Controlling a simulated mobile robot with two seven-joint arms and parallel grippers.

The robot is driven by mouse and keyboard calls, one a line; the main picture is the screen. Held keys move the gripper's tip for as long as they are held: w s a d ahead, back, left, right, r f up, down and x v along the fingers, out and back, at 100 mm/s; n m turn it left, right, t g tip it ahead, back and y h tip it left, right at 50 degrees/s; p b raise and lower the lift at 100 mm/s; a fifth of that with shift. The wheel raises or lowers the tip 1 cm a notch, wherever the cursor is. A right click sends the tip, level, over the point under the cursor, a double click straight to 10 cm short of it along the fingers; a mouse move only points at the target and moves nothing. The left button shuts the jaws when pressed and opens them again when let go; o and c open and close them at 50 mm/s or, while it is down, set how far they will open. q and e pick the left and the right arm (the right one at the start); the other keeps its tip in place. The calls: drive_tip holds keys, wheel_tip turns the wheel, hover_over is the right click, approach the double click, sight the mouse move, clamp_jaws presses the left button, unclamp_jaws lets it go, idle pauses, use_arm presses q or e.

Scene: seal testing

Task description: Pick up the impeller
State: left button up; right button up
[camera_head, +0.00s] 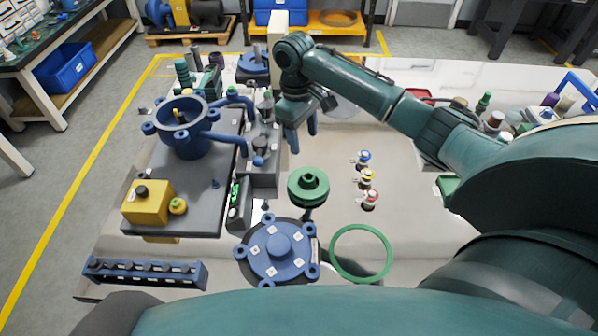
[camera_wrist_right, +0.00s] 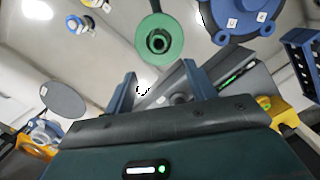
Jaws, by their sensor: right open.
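The green round part with a raised hub, which I take to be the impeller (camera_head: 308,187), sits near the middle of the light table, just behind the blue bolted cover. It also shows at the top of the right wrist view (camera_wrist_right: 159,36). My right gripper (camera_head: 303,134) hangs behind the impeller in the head view, apart from it. Its two blue fingers are spread with nothing between them, as the right wrist view shows (camera_wrist_right: 162,88). My left gripper is not in view.
A blue cover (camera_head: 277,250) and a green ring (camera_head: 359,228) lie in front of the impeller. A dark plate with a blue pump housing (camera_head: 184,142) and yellow block (camera_head: 147,203) stands left. Small fittings (camera_head: 367,178) stand right of the impeller. A blue rack (camera_head: 145,273) lies front left.

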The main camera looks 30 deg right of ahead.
hover_over(308, 173)
drive_tip(key=a, duration=0.1)
wheel_tip(308, 173, down, 7)
drive_tip(key=shift+s+d+f, duration=0.1)
drive_tip(key=shift+s+f, duration=0.05)
drive_tip(key=shift+f, duration=0.8)
drive_tip(key=shift+s+d+f, duration=0.1)
drive_tip(key=shift+s+f, duration=0.1)
drive_tip(key=shift+f, duration=0.75)
drive_tip(key=shift+s+f, duration=0.15)
drive_tip(key=shift+f, duration=0.8)
drive_tip(key=shift+c, duration=0.5)
drive_tip(key=shift+r, duration=0.1)
clamp_jaws()
